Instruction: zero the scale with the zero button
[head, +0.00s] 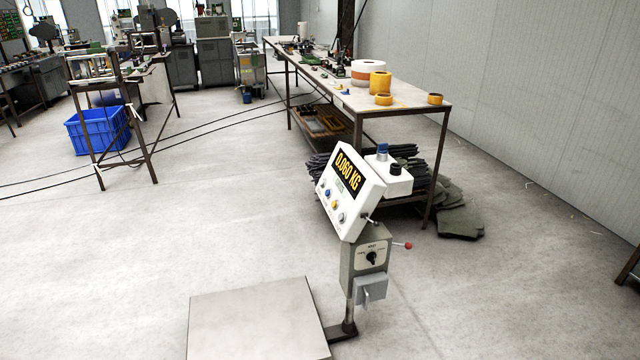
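The scale's display head (350,190) is a white tilted box on a post, right of the picture's middle. Its dark screen (348,171) reads 0.060 KG in yellow digits. A row of small round buttons (333,205) in white, blue and yellow tones sits below the screen; their labels are too small to read, so I cannot tell which is the zero button. The scale's flat grey platform (255,322) lies low at the bottom, and nothing shows on its visible part. Neither of my grippers is in view.
A grey box with a black knob (371,258) and a red-tipped lever (407,245) is on the post below the display. A long workbench (420,103) with tape rolls (380,82) stands behind. A blue crate (97,130) is at left. Open floor (130,250) lies left of the scale.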

